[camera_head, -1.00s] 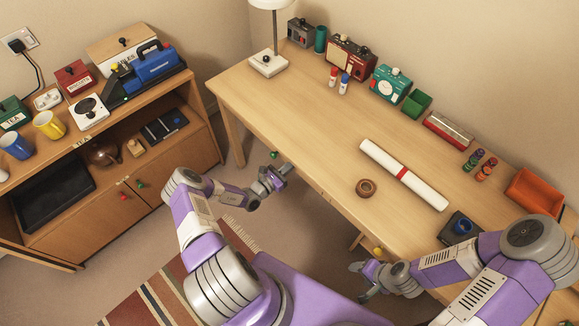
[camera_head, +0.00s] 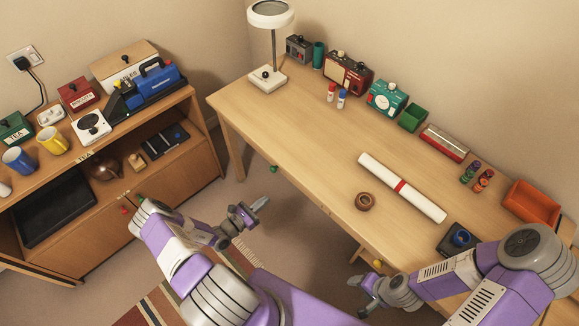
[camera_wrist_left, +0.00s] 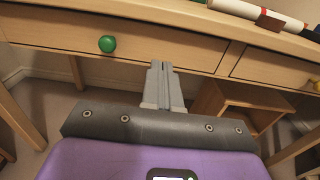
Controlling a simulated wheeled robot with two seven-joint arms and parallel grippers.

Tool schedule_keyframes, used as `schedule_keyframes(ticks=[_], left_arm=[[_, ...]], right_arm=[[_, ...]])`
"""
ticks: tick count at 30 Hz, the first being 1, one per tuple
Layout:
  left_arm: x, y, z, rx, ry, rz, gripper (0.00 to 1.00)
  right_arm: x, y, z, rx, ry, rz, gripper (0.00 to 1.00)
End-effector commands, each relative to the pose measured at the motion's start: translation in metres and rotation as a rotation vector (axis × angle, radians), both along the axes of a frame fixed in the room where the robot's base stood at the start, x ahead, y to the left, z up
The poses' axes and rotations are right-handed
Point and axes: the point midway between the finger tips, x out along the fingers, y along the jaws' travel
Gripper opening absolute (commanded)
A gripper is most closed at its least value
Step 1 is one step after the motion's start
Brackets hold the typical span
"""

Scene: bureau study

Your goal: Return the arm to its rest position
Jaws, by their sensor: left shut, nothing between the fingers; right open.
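My left gripper (camera_head: 262,204) is over the floor gap in front of the desk, clear of the desk edge in the head view. It also shows in the left wrist view (camera_wrist_left: 160,68), with its fingers together and nothing between them, pointing toward the desk's drawer fronts. My right gripper (camera_head: 358,297) is low at the front of the desk near its right part, apart from the desk objects. Its fingers are small in the head view and hold nothing that I can see.
A wooden cabinet (camera_head: 185,182) stands at left.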

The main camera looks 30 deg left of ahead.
Motion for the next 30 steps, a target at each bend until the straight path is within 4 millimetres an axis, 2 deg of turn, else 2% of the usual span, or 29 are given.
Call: schedule_keyframes(ticks=[7, 10, 11, 14, 15, 17, 18, 21, 25, 27, 30], left_arm=[[0.0, -0.002, 0.0, 0.001, 0.002, -0.01, 0.0], [0.002, -0.024, 0.002, 0.011, 0.021, -0.091, 0.0], [0.002, -0.036, 0.002, 0.019, 0.033, -0.136, 0.0], [-0.004, -0.094, 0.005, 0.072, 0.088, -0.368, 0.0], [-0.012, -0.122, 0.006, 0.112, 0.115, -0.491, 0.0], [-0.033, -0.164, 0.006, 0.196, 0.157, -0.7, 0.0], [-0.051, -0.188, 0.006, 0.274, 0.181, -0.846, 0.0], [-0.1, -0.224, 0.003, 0.506, 0.211, -1.171, 0.0], [-0.144, -0.231, 0.001, 0.881, 0.161, -1.499, 0.0], [-0.153, -0.227, 0.004, 1.1, 0.088, -1.618, 0.0], [-0.151, -0.224, 0.013, 1.382, -0.06, -1.712, 0.0]], right_arm=[[0.0, 0.0, 0.0, 0.0, 0.0, 0.0, 0.61], [0.0, 0.0, 0.0, 0.0, 0.0, 0.0, 0.61], [0.0, 0.0, 0.0, 0.0, 0.0, 0.0, 0.61], [0.0, 0.0, 0.0, 0.0, 0.0, 0.0, 0.61], [0.0, 0.0, 0.0, 0.0, 0.0, 0.0, 0.61], [0.0, 0.0, 0.0, 0.0, 0.0, 0.0, 0.61], [0.0, 0.0, 0.0, 0.0, 0.0, 0.0, 0.61], [0.0, 0.0, 0.0, 0.0, 0.0, 0.0, 0.61], [0.0, 0.0, 0.0, 0.0, 0.0, 0.0, 0.61], [0.0, 0.0, 0.0, 0.0, 0.0, 0.0, 0.61], [0.0, 0.0, 0.0, 0.0, 0.0, 0.0, 0.61]])
